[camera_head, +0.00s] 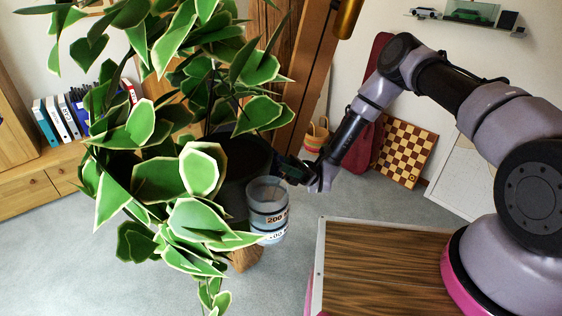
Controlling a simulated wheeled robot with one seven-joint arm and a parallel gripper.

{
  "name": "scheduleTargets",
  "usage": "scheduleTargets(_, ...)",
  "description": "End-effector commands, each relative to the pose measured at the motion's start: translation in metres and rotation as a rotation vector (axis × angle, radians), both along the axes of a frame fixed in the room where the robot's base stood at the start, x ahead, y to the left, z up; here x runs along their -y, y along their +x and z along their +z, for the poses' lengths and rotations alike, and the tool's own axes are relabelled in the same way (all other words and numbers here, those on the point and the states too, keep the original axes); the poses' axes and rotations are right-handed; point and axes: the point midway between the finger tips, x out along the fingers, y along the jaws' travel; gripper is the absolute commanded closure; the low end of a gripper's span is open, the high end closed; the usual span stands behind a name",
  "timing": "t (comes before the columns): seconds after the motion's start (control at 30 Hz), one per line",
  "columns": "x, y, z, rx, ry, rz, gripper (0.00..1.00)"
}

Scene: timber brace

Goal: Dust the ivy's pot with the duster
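The ivy (165,190), with broad green leaves edged in pale cream, fills the left and middle of the head view. A dark rounded surface behind its leaves looks like its pot (245,158); leaves hide much of it. My gripper (290,168) is close to the right side of this dark surface. I cannot tell whether they touch. The fingers are small and dark, so their opening and anything between them are unclear. I cannot make out a duster in this view.
A translucent grey-blue container (268,212) with printed labels stands just below my gripper. A wood-grain panel with a pale edge (385,262) is at the lower right. A checkered board (405,150) leans at the back wall. A wooden cabinet (40,180) is at left.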

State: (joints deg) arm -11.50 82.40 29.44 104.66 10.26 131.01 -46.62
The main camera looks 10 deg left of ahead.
Motion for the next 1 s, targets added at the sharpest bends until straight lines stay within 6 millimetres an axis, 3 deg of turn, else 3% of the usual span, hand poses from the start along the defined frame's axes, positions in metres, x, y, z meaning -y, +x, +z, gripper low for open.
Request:
scheduleTargets(0.53, -0.005, -0.005, 0.004, -0.001, 0.000, -0.001, 1.00)
scheduleTargets(1.0, 0.001, 0.001, 0.036, 0.000, 0.001, 0.000, 1.00)
